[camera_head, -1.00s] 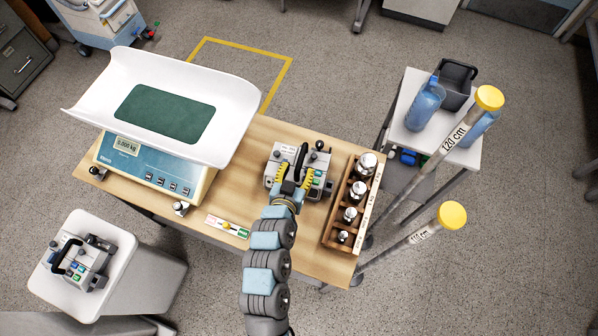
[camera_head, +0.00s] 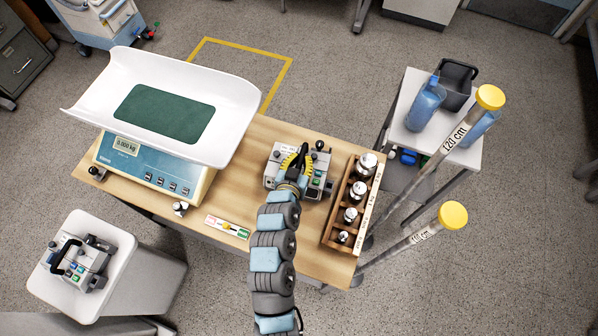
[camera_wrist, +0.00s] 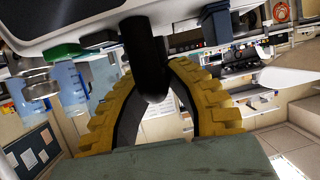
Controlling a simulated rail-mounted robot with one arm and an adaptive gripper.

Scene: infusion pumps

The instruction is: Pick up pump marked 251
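A grey pump (camera_head: 274,172) with a dark carry handle stands on the wooden table, left of the weight rack. My gripper (camera_head: 297,160) is over it with its yellow fingers closed in around the handle. In the wrist view, the black handle (camera_wrist: 146,45) comes down between the two curved yellow fingers (camera_wrist: 156,76), which press in on it from both sides. A second, similar pump (camera_head: 88,268) with a black handle sits on the white stool at lower left. I cannot read a number on either pump.
A baby scale (camera_head: 150,165) with a white tray takes up the table's left side. A wooden rack (camera_head: 333,228) of metal weights stands close right of the pump. Two tall height tubes (camera_head: 452,215) with yellow caps stand farther right. A side table (camera_head: 462,157) holds blue jugs.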

